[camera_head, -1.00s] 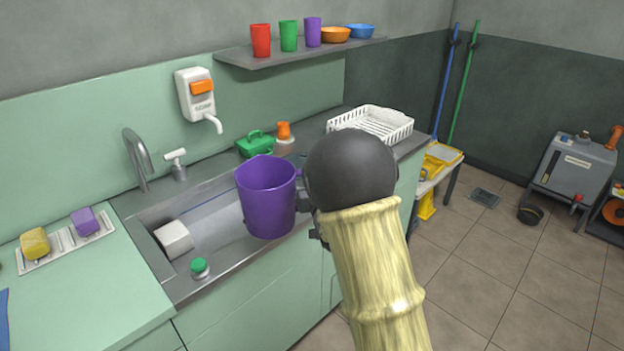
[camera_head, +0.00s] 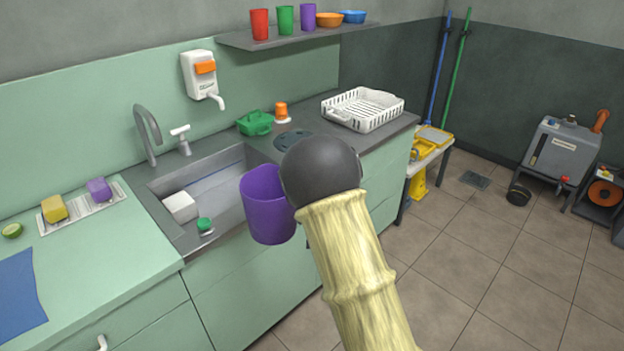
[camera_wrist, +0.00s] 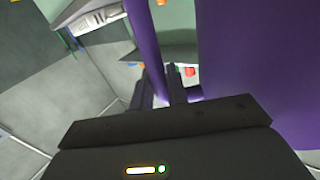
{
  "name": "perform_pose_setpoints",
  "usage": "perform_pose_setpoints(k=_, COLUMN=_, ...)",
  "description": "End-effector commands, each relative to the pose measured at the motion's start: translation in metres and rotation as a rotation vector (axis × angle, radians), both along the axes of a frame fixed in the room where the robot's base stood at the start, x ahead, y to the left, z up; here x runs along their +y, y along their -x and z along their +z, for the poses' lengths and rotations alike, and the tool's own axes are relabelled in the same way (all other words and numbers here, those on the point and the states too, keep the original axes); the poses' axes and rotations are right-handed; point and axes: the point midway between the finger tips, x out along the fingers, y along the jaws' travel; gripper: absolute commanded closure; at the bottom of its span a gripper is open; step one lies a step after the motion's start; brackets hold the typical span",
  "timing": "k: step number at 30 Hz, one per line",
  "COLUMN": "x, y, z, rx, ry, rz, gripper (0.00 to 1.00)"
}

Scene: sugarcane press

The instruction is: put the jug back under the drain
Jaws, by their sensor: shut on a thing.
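A purple jug (camera_head: 267,207) is held in the air in front of the sink's front edge, roughly upright. In the wrist view its body (camera_wrist: 255,70) fills the right side and its handle (camera_wrist: 147,45) runs down between the fingers. My gripper (camera_wrist: 162,95) is shut on this handle. In the head view my dark wrist hides the gripper and the handle. A grey machine (camera_head: 568,150) with a small red part low on its front stands on the floor at the far right. A dark floor grate (camera_head: 474,180) lies left of it. I cannot tell which is the drain.
The sink (camera_head: 225,200) holds a white block (camera_head: 180,207). A white rack (camera_head: 362,110) stands on the counter. A yellow-topped stand (camera_head: 430,145) is beyond the counter's end. A black bowl (camera_head: 518,195) sits by the machine. The tiled floor at right is mostly clear.

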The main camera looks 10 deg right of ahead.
Motion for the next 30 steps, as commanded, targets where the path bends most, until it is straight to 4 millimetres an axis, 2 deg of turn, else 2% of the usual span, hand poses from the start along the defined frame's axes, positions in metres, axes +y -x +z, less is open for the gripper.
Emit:
perform_pose_setpoints(k=11, x=-0.012, y=0.021, z=-0.059, rx=0.006, ry=0.002, rz=-0.106, gripper=1.00)
perform_pose_setpoints(k=18, x=-0.030, y=0.054, z=-0.111, rx=0.008, ry=0.008, rz=-0.221, gripper=1.00)
perform_pose_setpoints(k=21, x=-0.039, y=0.070, z=-0.126, rx=0.006, ry=0.014, rz=-0.261, gripper=1.00)
perform_pose_setpoints(k=25, x=-0.048, y=0.082, z=-0.127, rx=-0.002, ry=0.021, rz=-0.273, gripper=1.00)
perform_pose_setpoints(k=30, x=-0.051, y=0.083, z=-0.119, rx=-0.008, ry=0.024, rz=-0.234, gripper=1.00)
